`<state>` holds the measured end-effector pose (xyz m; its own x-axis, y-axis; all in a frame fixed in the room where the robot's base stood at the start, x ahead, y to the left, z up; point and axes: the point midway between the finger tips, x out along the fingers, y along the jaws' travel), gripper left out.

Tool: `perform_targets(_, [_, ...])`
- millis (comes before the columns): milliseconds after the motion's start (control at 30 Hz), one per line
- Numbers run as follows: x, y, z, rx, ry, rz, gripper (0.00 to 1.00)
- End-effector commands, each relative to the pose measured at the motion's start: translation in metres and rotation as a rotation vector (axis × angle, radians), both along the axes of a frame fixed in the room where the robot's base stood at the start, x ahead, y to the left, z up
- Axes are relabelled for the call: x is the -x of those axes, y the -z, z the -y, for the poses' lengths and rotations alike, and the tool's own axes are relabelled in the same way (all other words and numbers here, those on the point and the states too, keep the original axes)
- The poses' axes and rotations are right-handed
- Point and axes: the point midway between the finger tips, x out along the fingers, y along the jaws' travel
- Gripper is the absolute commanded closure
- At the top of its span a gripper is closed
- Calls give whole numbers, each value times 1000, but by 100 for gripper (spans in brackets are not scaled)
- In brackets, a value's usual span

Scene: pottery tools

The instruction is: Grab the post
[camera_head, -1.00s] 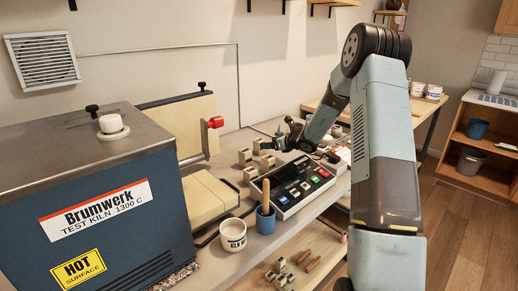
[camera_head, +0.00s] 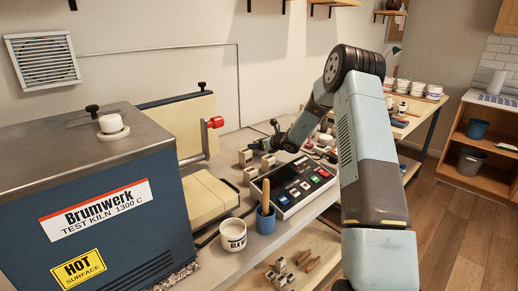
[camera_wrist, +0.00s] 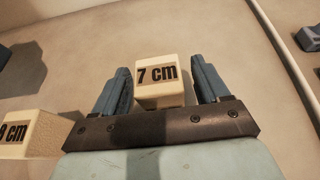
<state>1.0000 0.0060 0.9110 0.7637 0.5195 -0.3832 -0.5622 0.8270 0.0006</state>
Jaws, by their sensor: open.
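A cream block-shaped post marked "7 cm" (camera_wrist: 158,92) stands between the two blue fingers of my gripper (camera_wrist: 161,72) in the wrist view. The fingers are apart, one on each side, with a visible gap to the post. Part of a second cream post marked "8 cm" (camera_wrist: 28,134) shows at the lower left, outside the fingers. In the head view my gripper (camera_head: 258,146) is low over the bench, by several small posts such as one at the left (camera_head: 245,157). I cannot tell there which post is the 7 cm one.
A control box with coloured buttons (camera_head: 296,187) sits in front of the posts. A blue cup with a wooden-handled tool (camera_head: 265,221) and a white mug (camera_head: 233,236) stand nearer. The kiln (camera_head: 95,205) fills the left. More posts lie on the lower shelf (camera_head: 281,272).

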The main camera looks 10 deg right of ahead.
Motion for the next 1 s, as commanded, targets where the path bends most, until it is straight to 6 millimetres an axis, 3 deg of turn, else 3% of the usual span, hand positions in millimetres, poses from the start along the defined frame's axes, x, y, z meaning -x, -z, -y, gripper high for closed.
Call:
perform_targets(67, [0, 0, 0, 0, 0, 0, 26])
perform_targets(700, [0, 0, 1, 0, 0, 0, 87])
perform_targets(1000, [0, -4, 1, 0, 0, 1, 88])
